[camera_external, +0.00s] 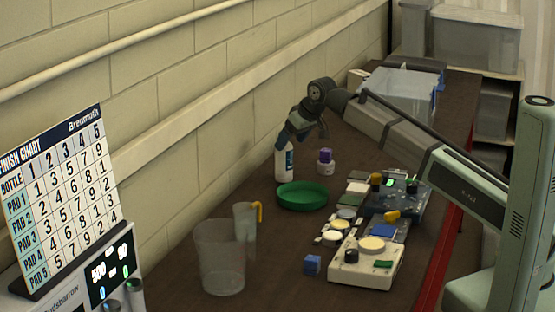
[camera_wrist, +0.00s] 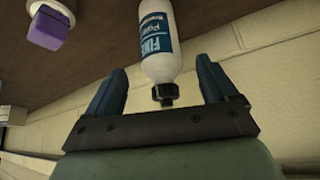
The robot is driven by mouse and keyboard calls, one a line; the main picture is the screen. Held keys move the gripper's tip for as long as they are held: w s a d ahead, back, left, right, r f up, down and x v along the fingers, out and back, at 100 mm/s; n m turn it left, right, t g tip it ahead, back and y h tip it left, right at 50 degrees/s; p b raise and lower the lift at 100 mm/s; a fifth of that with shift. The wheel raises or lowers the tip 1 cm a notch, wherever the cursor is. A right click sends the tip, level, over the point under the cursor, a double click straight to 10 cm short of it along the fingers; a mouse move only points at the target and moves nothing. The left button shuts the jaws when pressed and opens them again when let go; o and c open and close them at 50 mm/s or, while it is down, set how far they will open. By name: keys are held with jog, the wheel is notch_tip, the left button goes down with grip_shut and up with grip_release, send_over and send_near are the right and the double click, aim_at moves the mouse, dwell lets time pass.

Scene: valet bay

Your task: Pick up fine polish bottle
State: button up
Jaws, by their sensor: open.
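The fine polish bottle (camera_external: 284,161) is white with a blue label and stands upright on the brown bench near the wall. In the wrist view the bottle (camera_wrist: 160,45) shows upside down, with part of "FINE" readable on its label and its dark cap pointing down the picture. My gripper (camera_external: 294,139) is at the bottle's top in the external view, hiding its cap. In the wrist view my gripper (camera_wrist: 165,80) is open, with one blue finger on each side of the bottle. Gaps show between the bottle and both fingers.
A green round tray (camera_external: 302,196) lies in front. A clear pitcher (camera_external: 246,221), a clear tub (camera_external: 219,258) and devices with pads (camera_external: 366,264) are nearer. The wall (camera_external: 215,130) is close behind.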

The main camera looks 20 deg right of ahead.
aim_at(284, 159)
jog(key=shift+x, duration=2.8)
jog(key=shift+a+r, duration=0.1)
jog(key=shift+c, duration=0.2)
jog(key=c, duration=1.3)
